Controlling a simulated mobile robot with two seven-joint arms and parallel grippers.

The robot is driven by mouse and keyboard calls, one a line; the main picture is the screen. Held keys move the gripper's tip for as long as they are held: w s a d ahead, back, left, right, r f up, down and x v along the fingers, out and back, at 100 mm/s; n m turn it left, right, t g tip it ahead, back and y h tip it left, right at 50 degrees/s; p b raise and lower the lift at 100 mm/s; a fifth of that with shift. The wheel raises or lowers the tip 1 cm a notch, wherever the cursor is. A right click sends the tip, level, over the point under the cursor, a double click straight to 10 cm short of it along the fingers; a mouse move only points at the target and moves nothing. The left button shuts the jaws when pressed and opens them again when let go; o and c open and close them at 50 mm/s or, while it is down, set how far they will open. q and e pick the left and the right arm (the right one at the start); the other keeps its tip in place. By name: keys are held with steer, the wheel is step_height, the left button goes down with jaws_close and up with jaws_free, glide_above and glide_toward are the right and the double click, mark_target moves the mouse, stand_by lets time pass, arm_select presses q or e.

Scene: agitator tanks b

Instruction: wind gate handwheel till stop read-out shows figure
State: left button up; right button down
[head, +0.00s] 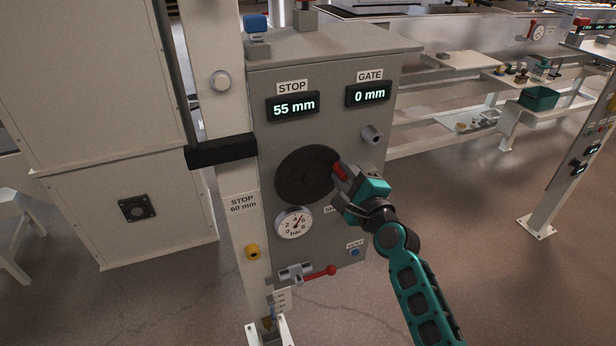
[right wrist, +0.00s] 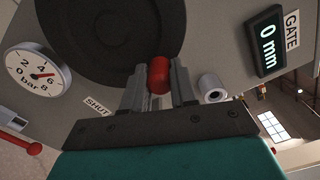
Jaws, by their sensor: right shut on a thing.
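The dark round handwheel (head: 303,176) sits on the front of a grey cabinet. My right gripper (head: 342,172) is at its right edge, shut on the wheel's red knob (right wrist: 158,75). In the right wrist view the wheel (right wrist: 100,35) fills the top behind the fingers. The GATE read-out (head: 368,93) shows 0 mm. A label (head: 243,204) on the post reads STOP 60 mm. My left gripper is not in view.
Below the wheel are a pressure gauge (head: 294,224) in bar and a red-handled lever valve (head: 318,273). A black block (head: 221,151) juts from the post left of the wheel. A blue VENT button (head: 355,252) is low on the right. Open floor lies to the right.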

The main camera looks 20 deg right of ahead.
steer(key=shift+f, duration=0.1)
steer(key=f+m+b, duration=0.1)
steer(key=m, duration=0.1)
steer(key=shift+d+f+m, duration=0.1)
steer(key=shift+f+m, duration=0.2)
steer(key=shift+f, duration=0.05)
steer(key=shift+f+m, duration=0.45)
steer(key=shift+m, duration=0.65)
steer(key=shift+a+f+m+b, duration=0.25)
steer(key=shift+f+m, duration=0.2)
steer(key=shift+m, duration=0.35)
steer(key=shift+a+f+m+b, duration=0.15)
steer(key=shift+f+m, duration=0.25)
steer(key=shift+m, duration=0.4)
steer(key=shift+a+f+m+b, duration=0.15)
steer(key=shift+f+m+b, duration=0.25)
steer(key=shift+m, duration=0.4)
